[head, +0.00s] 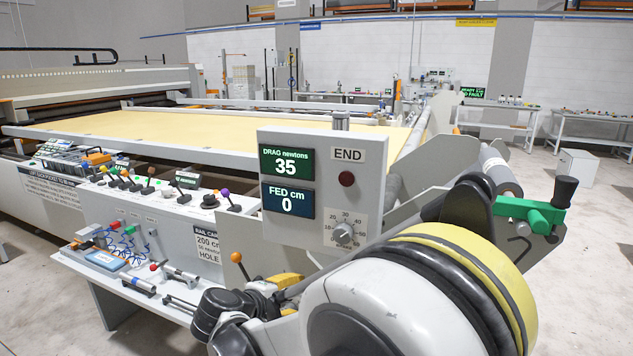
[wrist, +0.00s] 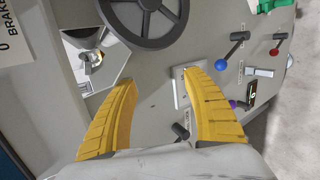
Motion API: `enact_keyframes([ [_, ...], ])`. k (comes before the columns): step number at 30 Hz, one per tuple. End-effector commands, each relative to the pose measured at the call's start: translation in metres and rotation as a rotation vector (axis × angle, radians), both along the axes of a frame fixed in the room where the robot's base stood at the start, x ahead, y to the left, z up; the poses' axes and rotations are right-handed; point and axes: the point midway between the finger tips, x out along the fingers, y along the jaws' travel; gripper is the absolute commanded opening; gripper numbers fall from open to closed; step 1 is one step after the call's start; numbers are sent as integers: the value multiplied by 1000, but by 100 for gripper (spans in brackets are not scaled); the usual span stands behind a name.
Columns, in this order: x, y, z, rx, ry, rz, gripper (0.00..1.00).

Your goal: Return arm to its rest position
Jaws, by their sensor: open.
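My gripper (wrist: 160,80) shows in the wrist view with its two yellow fingers spread apart and nothing between them. It faces a grey control panel (wrist: 150,110) with a dark handwheel (wrist: 148,18) beyond the fingertips. A small light plate with a switch (wrist: 181,90) lies by the right fingertip; I cannot tell whether they touch. In the head view my white arm with a yellow band fills the lower right foreground, in front of the machine, and hides part of it. The gripper is hard to make out there.
A display box (head: 323,190) reads drag 35 and fed 0. A green lever (head: 530,214) stands at the right. Blue (wrist: 220,64) and red (wrist: 274,52) knobbed levers are right of the fingers. A cluttered shelf (head: 150,300) is at lower left. Open floor lies far right.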

Motion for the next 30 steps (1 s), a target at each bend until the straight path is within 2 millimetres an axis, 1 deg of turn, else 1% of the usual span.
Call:
enact_keyframes([
  [1, -6, -30, 14, 60, 20, -37, 58],
  [3, -17, -61, 26, 146, 44, -81, 58],
  [5, -28, -85, 35, 218, 61, -118, 58],
  [6, -37, -101, 41, 266, 70, -142, 58],
  [8, -53, -124, 49, 340, 82, -183, 58],
  [9, -64, -138, 53, 392, 88, -210, 58],
  [11, -83, -159, 58, 471, 94, -254, 58],
  [12, -98, -172, 61, 524, 95, -284, 58],
  [14, -120, -189, 65, 610, 94, -331, 58],
  [15, -136, -200, 66, 668, 93, -364, 58],
  [19, -186, -226, 66, 859, 71, -468, 58],
  [21, -211, -234, 63, 957, 54, -521, 58],
  [24, -240, -241, 58, 1080, 24, -588, 58],
  [27, -259, -244, 52, 1173, 0, -636, 58],
  [30, -270, -245, 49, 1228, -18, -664, 58],
])
